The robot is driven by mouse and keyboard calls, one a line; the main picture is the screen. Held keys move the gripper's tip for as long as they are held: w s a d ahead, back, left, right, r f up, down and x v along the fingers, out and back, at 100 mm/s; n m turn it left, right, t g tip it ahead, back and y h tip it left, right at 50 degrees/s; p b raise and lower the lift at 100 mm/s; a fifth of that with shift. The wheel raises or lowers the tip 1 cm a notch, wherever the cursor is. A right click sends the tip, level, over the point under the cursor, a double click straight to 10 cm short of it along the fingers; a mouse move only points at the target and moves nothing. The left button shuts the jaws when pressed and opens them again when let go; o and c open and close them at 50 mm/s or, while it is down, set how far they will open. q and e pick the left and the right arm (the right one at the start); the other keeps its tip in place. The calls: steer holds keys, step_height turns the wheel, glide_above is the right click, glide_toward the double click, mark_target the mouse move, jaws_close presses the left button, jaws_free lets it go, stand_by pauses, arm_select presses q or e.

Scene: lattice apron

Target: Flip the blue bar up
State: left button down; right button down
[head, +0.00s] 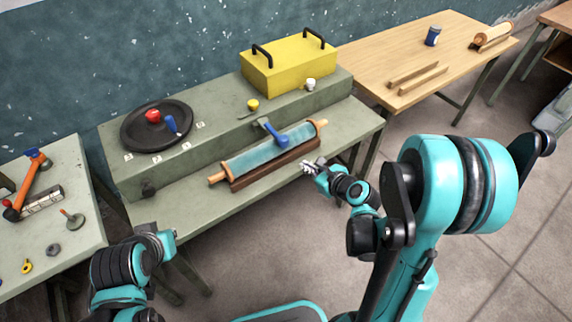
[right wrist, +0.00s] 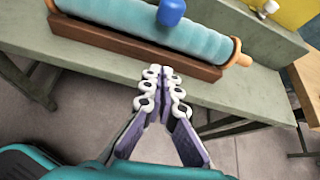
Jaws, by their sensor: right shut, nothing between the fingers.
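A blue bar (head: 273,132) with a thick end lies tilted down from the raised ledge over a teal roller (head: 250,156). Its blue end (right wrist: 171,12) shows at the top of the right wrist view, above the roller (right wrist: 150,37). My right gripper (head: 308,167) is shut and empty, in front of the roller's wooden base and apart from the bar. Its closed fingertips (right wrist: 162,74) point toward that base. My left arm's end (head: 158,238) is low at the left, away from the bar; its fingers are not clear.
A black disc (head: 133,138) carries a red knob and a small blue lever (head: 171,124). A yellow box (head: 285,66) with black handles stands behind the bar. A yellow knob (head: 253,104) and a white knob (head: 310,84) sit on the ledge. The roller's wooden base (head: 270,168) borders the bench front.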

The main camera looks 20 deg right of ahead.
steer(key=shift+f, duration=0.15)
steer(key=b+x, duration=0.3)
steer(key=x, duration=0.7)
steer(key=shift+w+f, duration=0.15)
steer(key=shift+w, duration=0.05)
steer(key=r, duration=0.3)
steer(key=shift+a+r, duration=0.25)
steer(key=shift+r, duration=0.4)
